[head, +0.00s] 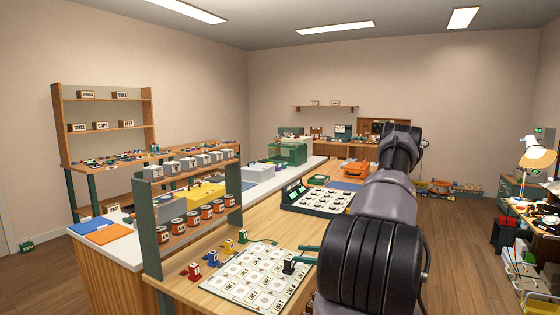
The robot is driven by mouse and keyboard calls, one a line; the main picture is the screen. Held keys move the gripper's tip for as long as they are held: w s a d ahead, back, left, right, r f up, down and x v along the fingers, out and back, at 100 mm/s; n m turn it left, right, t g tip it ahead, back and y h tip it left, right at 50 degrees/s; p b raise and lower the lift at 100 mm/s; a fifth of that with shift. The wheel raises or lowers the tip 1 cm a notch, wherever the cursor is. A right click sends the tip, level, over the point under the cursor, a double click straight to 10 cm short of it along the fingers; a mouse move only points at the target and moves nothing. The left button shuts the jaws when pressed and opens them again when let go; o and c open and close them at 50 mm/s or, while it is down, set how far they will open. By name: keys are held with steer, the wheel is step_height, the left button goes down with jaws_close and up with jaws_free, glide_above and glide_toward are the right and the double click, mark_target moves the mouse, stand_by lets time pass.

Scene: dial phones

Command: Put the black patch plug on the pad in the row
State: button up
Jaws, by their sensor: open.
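A small black block with a pale label, which looks like the black patch plug (289,266), stands on the right part of a white printed sheet (240,278) on the near wooden bench. Along the sheet's left side a row of small plugs runs back: a red plug (195,271), a blue plug (212,259), a yellow plug (228,247) and a dark plug (242,237) with a green cord. I cannot make out which place in the row is the pad.
A green shelf rack (193,220) with orange-labelled tins and grey boxes rises left of the sheet. A keyed panel (318,199) stands behind. Bare wood shows at the bench's front.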

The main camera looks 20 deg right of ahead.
steer(key=s+a+r+n+g+h, duration=0.2)
steer(key=a+r+n+g, duration=0.4)
steer(key=r, duration=0.5)
steer(key=s+a+r+n+g+h, duration=0.15)
steer(key=a+r+n+g, duration=0.4)
steer(key=r, duration=0.65)
steer(key=s+a+r+n+t+h, duration=0.3)
steer(key=s+r+n, duration=0.1)
steer(key=s+r, duration=0.4)
steer(key=s+a+r+n+t+h, duration=0.4)
steer(key=s+r+n, duration=0.1)
steer(key=s+r, duration=0.4)
steer(key=shift+a+r, duration=0.3)
steer(key=shift+r, duration=0.6)
